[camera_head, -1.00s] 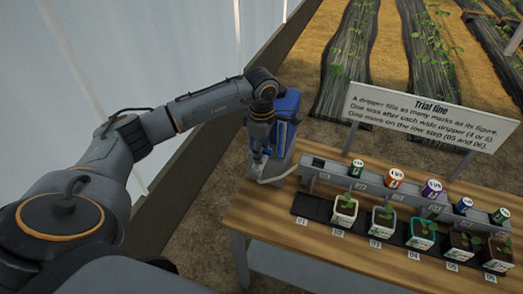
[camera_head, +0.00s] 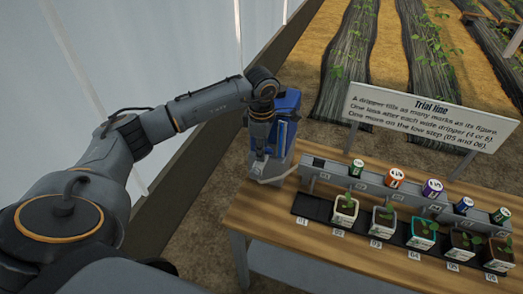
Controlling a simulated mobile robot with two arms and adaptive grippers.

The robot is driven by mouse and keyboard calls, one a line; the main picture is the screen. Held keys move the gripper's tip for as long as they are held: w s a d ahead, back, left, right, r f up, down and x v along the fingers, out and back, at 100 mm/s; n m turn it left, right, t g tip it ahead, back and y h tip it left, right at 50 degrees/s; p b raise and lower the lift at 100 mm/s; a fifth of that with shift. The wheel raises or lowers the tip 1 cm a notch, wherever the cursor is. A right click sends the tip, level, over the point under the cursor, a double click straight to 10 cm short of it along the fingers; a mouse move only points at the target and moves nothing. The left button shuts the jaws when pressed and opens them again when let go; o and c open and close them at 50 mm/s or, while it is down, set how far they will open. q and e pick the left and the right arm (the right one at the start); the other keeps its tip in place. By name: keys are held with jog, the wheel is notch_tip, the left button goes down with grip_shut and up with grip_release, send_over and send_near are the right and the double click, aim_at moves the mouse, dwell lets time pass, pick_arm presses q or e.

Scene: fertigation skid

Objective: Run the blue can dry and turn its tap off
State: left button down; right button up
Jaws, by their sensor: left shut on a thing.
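The blue can (camera_head: 289,104) stands at the left end of the wooden bench, partly behind my left arm. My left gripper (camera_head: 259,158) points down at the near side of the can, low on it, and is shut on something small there. The fingers cover what they hold; it looks to be the can's tap, which I cannot make out clearly. A pale hose (camera_head: 277,180) curves from below the gripper towards the grey rail. The level inside the can is not readable. My right gripper is not in view.
The grey rail (camera_head: 410,199) carries several coloured drippers. Below it, several potted seedlings stand on a black strip with numbered labels. The "Trial line" sign (camera_head: 430,112) stands behind. The bench (camera_head: 290,228) is bare at the front left.

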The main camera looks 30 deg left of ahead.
pick_arm(q)
jog(key=n, duration=0.3)
jog(key=f+n, duration=0.1)
jog(key=n, duration=0.1)
jog(key=shift+s+d, duration=0.1)
jog(key=shift+s, duration=0.2)
jog(key=n+p, duration=0.1)
jog(key=n, duration=0.3)
jog(key=shift+r, duration=0.1)
jog(key=n, duration=0.4)
jog(key=shift+n+p, duration=0.3)
jog(key=shift+p, duration=0.1)
jog(key=n, duration=0.4)
jog(key=shift+w+d+n+p, duration=0.1)
jog(key=shift+w+n+p, duration=0.05)
jog(key=shift+n+p, duration=0.2)
jog(key=c, duration=1.2)
grip_release()
jog(key=r+p, duration=0.2)
jog(key=r, duration=0.1)
jog(key=r+p, duration=0.2)
jog(key=r, duration=0.1)
jog(key=r+p, duration=0.2)
jog(key=r, duration=0.2)
jog(key=shift+w+a+r+p, duration=0.1)
jog(key=shift+w+a+p, duration=0.15)
jog(key=shift+p, duration=0.15)
